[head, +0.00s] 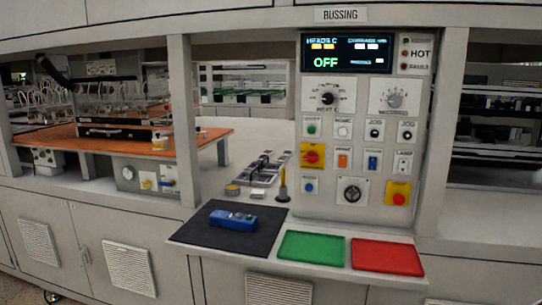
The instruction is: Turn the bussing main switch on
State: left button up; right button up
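The bussing control panel (375,118) stands right of centre, under a sign (341,15) reading BUSSING. A red rotary knob on a yellow plate (312,156) sits at its left side and looks like the main switch; its exact angle is too small to read. A black rotary switch on a pale plate (352,192) sits lower in the middle. The dark display (346,53) reads OFF in green. Neither of my grippers shows in the head view.
A red button on a yellow plate (398,194) sits at the lower right. Several small buttons and two dials crowd the panel. The shelf in front holds a black mat (190,234) with a blue device (233,220), a green tray (311,249) and a red tray (387,257).

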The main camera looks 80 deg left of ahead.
aim_at(312, 157)
jog(key=u, duration=2.45)
